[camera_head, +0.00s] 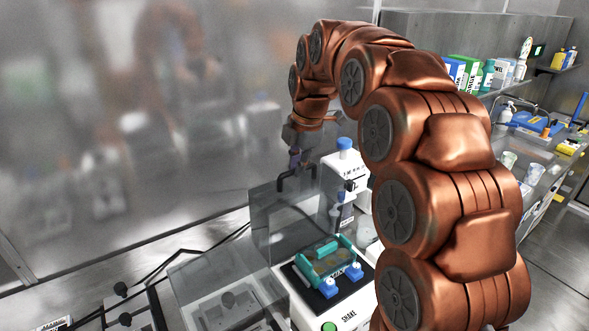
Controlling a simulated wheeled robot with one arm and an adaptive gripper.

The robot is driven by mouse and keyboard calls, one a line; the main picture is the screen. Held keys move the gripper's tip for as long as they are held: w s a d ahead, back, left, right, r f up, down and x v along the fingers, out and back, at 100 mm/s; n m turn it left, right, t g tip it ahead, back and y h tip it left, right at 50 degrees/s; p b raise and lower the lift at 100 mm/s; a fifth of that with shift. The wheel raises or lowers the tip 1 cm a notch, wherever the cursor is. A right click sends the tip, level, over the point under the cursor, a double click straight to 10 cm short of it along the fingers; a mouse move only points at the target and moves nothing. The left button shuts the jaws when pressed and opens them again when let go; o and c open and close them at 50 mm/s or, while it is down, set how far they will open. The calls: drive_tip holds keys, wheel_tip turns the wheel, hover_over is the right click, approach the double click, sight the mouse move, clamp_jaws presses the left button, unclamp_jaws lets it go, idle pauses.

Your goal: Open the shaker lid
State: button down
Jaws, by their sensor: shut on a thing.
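The shaker (345,313) stands on the bench at the lower middle, a white base with a dark platform and a green button. A teal rack (324,258) and small blue-capped items sit on its platform. The clear shaker lid (262,222) stands raised at the back left of the platform, with a dark handle at its top. My gripper (296,172) is at that handle and shut on it, below my copper arm. The fingertips are small and dark, so their exact grip is hard to make out.
A white bottle-like device with a blue cap (345,146) stands close behind the lid. Another clear-covered box (225,295) is left of the shaker, with black cables behind it. Shelves with bottles and boxes (462,70) are at the upper right.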

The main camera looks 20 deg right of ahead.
drive_tip(key=shift+s+d+r+t+b, duration=0.1)
drive_tip(key=shift+s+d+t+b, duration=0.15)
drive_tip(key=shift+s+b, duration=0.3)
drive_tip(key=shift+s+d+t+b, duration=0.15)
drive_tip(key=shift+s+t+b, duration=0.1)
drive_tip(key=shift+s+b, duration=0.25)
drive_tip(key=c, duration=1.2)
unclamp_jaws()
drive_tip(key=v, duration=1.2)
drive_tip(key=shift+d, duration=0.2)
